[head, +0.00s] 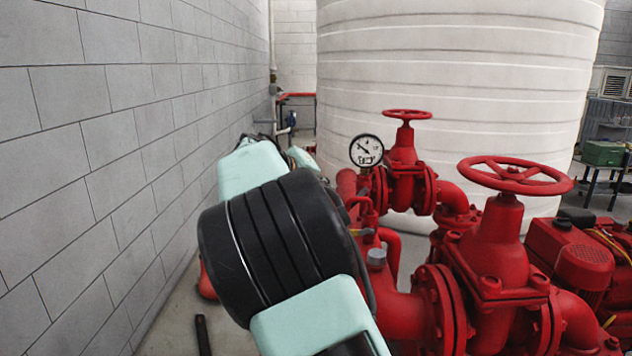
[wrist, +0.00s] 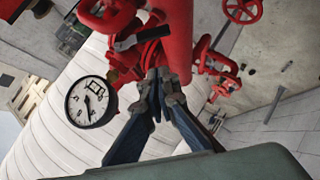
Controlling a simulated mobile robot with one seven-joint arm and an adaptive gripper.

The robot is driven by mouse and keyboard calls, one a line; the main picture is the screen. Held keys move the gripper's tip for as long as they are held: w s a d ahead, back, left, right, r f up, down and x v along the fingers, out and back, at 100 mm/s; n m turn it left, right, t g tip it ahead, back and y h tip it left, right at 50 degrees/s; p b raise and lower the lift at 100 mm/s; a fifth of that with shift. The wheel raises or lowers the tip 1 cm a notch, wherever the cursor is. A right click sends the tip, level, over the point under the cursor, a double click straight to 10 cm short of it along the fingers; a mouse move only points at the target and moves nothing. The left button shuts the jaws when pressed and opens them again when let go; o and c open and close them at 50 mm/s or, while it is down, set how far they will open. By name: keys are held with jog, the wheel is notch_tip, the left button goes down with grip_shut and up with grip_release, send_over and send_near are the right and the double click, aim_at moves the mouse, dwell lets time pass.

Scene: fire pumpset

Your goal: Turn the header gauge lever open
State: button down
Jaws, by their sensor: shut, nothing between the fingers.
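My gripper (wrist: 159,84) is shut and empty in the wrist view. Its dark fingertips meet beside a red upright pipe (wrist: 181,45); I cannot tell whether they touch it. A dark grey lever (wrist: 141,38), which looks like the gauge lever, sits on a red fitting just above the fingertips, apart from them. The round white gauge (wrist: 91,101) is left of the fingers. The gauge also shows in the head view (head: 366,150), beside the red pipework. In the head view my arm hides the gripper, and I cannot make out the lever there.
Red handwheels stand at the near right (head: 514,176) and farther back (head: 407,115). Red flanged pipes and valves fill the right side. A large white tank (head: 450,70) stands behind. A grey block wall (head: 90,150) runs along the left, with a strip of floor beside it.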

jog(key=d+f, duration=0.2)
jog(key=w+d+f, duration=0.1)
jog(key=d, duration=0.1)
jog(key=shift+w+f, duration=0.1)
jog(key=shift+f, duration=0.3)
jog(key=shift+f, duration=0.1)
jog(key=shift+f+b, duration=0.2)
jog(key=shift+b, duration=0.4)
jog(key=shift+f+n+h+b, duration=0.2)
jog(key=shift+n+h+b, duration=0.15)
jog(key=shift+b, duration=0.25)
